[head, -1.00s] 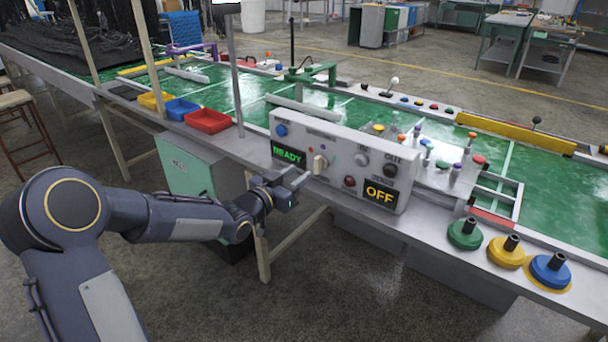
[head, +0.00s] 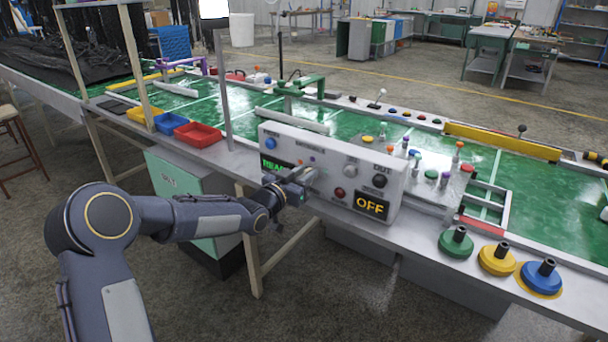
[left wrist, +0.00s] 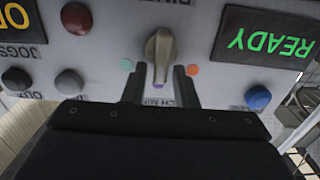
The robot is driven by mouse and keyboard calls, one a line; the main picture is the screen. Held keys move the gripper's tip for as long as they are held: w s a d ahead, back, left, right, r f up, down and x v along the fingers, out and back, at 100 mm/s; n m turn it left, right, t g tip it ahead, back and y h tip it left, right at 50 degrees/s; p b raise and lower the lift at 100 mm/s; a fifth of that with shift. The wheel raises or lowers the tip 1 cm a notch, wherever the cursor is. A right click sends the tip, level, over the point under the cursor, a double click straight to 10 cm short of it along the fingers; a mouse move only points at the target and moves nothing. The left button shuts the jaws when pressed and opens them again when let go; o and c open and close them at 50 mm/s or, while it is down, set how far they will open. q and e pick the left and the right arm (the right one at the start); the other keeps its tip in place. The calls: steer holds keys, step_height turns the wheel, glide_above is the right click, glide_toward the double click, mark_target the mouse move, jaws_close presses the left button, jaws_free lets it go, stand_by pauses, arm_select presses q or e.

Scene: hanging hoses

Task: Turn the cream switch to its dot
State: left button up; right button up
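The cream switch (left wrist: 160,50) is a raised knob on the grey control panel (head: 333,154). In the left wrist view, which shows the panel upside down, its bar stands nearly upright with a slight tilt. A teal dot (left wrist: 127,65) and an orange dot (left wrist: 192,69) flank it, and a small purple mark (left wrist: 158,86) lies below it. My left gripper (left wrist: 160,72) is open, one dark finger on each side of the knob's lower end; contact is not clear. In the head view my left gripper (head: 306,176) is at the panel and hides most of the switch.
The panel also carries a lit READY display (left wrist: 265,41), an OFF display (head: 371,206), a blue button (left wrist: 258,97) and a dark red button (left wrist: 69,82). Coloured pedestals (head: 497,258) stand at the right bench edge. Red (head: 198,134) and blue bins lie left.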

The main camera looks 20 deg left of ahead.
arm_select(q)
jaws_close()
steer(key=shift+d+f+m+b, duration=0.1)
steer(key=shift+f+m+b, duration=0.1)
steer(key=shift+m+b, duration=0.5)
steer(key=m+b, duration=0.2)
steer(key=b, duration=0.1)
steer(key=m+b, duration=0.2)
steer(key=d+m+b, duration=0.1)
steer(key=m+b, duration=0.1)
steer(key=b, duration=0.1)
steer(key=shift+s+f+b, duration=0.25)
steer(key=shift+f+b, duration=0.05)
steer(key=shift+b, duration=0.05)
steer(key=shift+d+f+m+b, duration=0.1)
steer(key=shift+d+m+b, duration=0.1)
steer(key=shift+m+b, duration=1.8)
steer(key=shift+m, duration=0.4)
steer(key=shift+o, duration=1.3)
jaws_free()
